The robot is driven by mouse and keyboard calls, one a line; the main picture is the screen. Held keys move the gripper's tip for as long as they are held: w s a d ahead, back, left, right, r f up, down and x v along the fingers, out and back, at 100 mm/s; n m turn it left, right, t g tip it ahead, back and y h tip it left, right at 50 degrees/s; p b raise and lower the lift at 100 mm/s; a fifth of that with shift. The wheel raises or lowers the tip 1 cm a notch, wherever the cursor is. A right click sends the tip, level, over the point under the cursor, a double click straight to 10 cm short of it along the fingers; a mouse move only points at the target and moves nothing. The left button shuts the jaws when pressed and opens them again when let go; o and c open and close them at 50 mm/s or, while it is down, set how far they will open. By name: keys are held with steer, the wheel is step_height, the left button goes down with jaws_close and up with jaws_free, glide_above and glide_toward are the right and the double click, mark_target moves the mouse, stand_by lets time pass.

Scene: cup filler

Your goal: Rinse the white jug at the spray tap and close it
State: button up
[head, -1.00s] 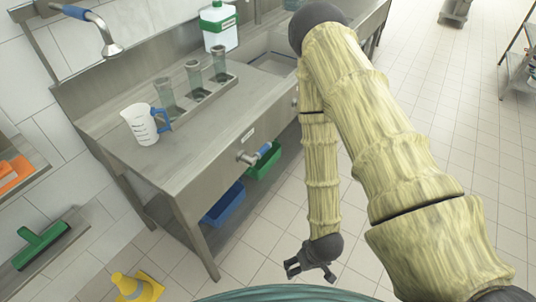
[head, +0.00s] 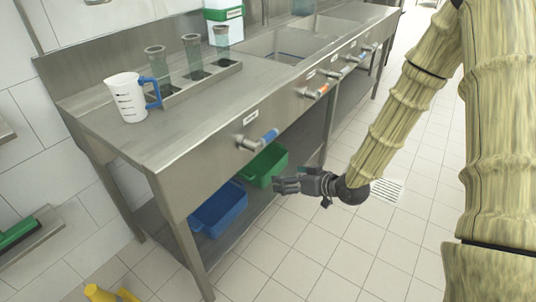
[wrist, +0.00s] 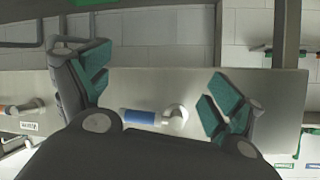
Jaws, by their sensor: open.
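The white jug (head: 128,98) with a blue handle stands upright on the steel counter at the left in the head view. A tap lever with a blue grip (head: 262,139) sticks out of the counter's front panel below and right of the jug. It also shows in the wrist view (wrist: 142,117), between and below my fingers. My gripper (head: 281,186) is open and empty, in front of the counter and lower than the blue lever. In the wrist view its two green-padded fingers (wrist: 157,88) are spread apart. The spray head is not clearly seen in the head view now.
A rack (head: 205,83) with several grey-green tubes stands right of the jug. More levers (head: 318,91) line the front panel to the right, near a sink (head: 285,48). Blue (head: 218,211) and green (head: 264,166) bins sit beneath. The tiled floor (head: 330,235) in front is open.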

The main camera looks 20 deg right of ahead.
mark_target(268, 137)
steer(key=w+d+r+n+t+y+b, duration=0.4)
steer(key=r+b, duration=0.3)
steer(key=b, duration=0.4)
steer(key=shift+g+y, duration=0.3)
steer(key=b+x, duration=0.2)
steer(key=x, duration=0.9)
steer(key=shift+w+a+f, duration=0.1)
steer(key=shift+a+f, duration=0.05)
steer(key=shift+a, duration=0.05)
steer(key=shift+c, duration=0.2)
steer(key=c, duration=1.4)
steer(key=shift+r+n+p, duration=0.3)
steer(key=shift+r+n, duration=0.05)
steer(key=shift+n, duration=0.05)
